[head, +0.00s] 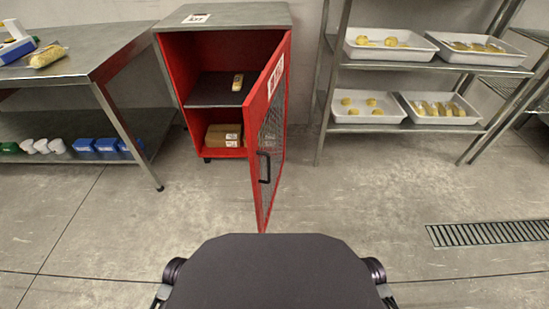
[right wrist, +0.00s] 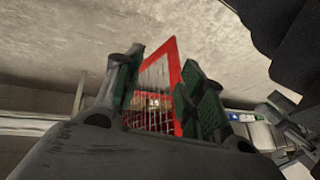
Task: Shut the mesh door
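The mesh door (head: 268,140) of the red cabinet (head: 172,65) stands wide open in the head view, hinged on the cabinet's right side and swung out toward me. It has a red frame, wire mesh and a black handle (head: 264,168). In the right wrist view the door (right wrist: 174,70) shows beyond and between the fingers of my right gripper (right wrist: 163,95). These fingers are apart, with nothing visible held between them. The door looks some way off, not touched. My left gripper is in neither view.
The cabinet holds a small item (head: 238,82) on its shelf and cardboard boxes (head: 223,135) below. A steel table (head: 95,50) stands left, a rack with white trays (head: 385,55) right. The floor (head: 180,220) before the cabinet is clear; a drain grate (head: 485,233) lies right.

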